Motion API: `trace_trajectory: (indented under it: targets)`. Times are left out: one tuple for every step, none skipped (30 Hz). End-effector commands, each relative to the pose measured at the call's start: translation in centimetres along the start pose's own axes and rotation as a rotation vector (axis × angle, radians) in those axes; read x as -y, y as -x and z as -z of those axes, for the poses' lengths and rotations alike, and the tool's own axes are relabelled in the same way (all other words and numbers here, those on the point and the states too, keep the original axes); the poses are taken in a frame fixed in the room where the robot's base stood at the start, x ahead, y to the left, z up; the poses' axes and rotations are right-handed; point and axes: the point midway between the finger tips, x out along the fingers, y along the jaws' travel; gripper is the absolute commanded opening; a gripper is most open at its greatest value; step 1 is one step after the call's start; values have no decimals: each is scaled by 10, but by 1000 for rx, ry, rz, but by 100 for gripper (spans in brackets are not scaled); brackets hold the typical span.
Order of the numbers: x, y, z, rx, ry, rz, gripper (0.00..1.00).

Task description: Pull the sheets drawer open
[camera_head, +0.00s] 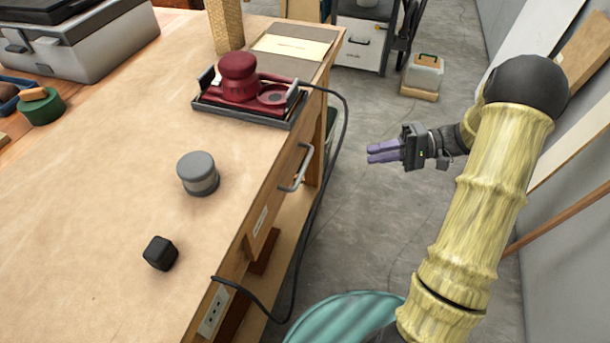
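A drawer with a pale wooden front (275,200) is in the side of the workbench. It looks flush with the bench side, so it appears closed. A metal bar handle (299,170) stands out from its front, and a small white label (260,221) is on the wood, too small to read. My gripper (370,154), with purple fingers, is in the air to the right of the handle, clearly apart from it. The fingers point left toward the bench and hold nothing visible. They look close together, but I cannot tell whether there is a gap between them.
A red sander (238,78) sits in a dark tray on the workbench (90,215). Its black cable (329,200) hangs past the bench side, between handle and gripper in the picture. A teal ribbed bin (345,318) stands below. Floor (395,225) around my gripper is clear.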

Motion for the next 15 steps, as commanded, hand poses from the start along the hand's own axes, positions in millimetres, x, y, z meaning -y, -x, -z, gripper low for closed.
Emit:
trace_trajectory:
  targets:
    - [1,0,0,0,1,1,19]
    - [2,0,0,0,1,0,19]
    - [2,0,0,0,0,0,19]
    - [2,0,0,0,0,-1,19]
    - [2,0,0,1,0,-1,19]
    - [2,0,0,1,-1,-1,19]
    - [2,0,0,1,-1,-2,19]
    - [2,-1,0,1,-1,-2,19]
    - [1,-2,0,1,-1,-2,19]
    - [1,-3,0,2,-1,-2,19]
    - [1,-5,0,2,-1,-3,19]
    - [1,-8,0,3,-1,-3,19]
    - [1,-11,0,3,-1,-3,19]
    - [1,-14,0,3,-1,-2,19]
    - [1,-19,0,3,-1,-2,19]
